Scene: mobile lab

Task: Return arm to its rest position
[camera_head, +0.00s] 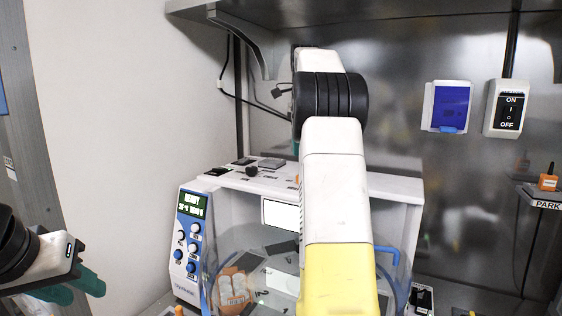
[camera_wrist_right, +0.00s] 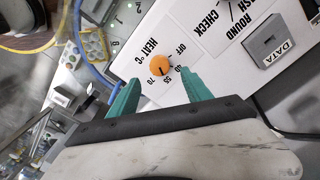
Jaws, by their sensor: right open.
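My right arm (camera_head: 335,190) reaches up through the middle of the head view, white with a black joint and a yellow section. Its hand is mostly hidden behind the arm. In the right wrist view my right gripper (camera_wrist_right: 158,77) has two teal fingers spread apart with nothing between them. The fingers point at a white panel (camera_wrist_right: 215,50) with an orange HEAT knob (camera_wrist_right: 159,64); whether they touch it I cannot tell. My left gripper (camera_head: 78,284) shows at the lower left of the head view, with teal fingers; its opening is unclear.
A white and blue machine (camera_head: 192,240) with a lit display stands behind my right arm. A metal shelf bracket (camera_head: 245,40) hangs above. A blue-covered box (camera_head: 446,106) and an ON/OFF switch (camera_head: 507,108) are on the right wall. A PARK ledge (camera_head: 545,203) holds an orange item.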

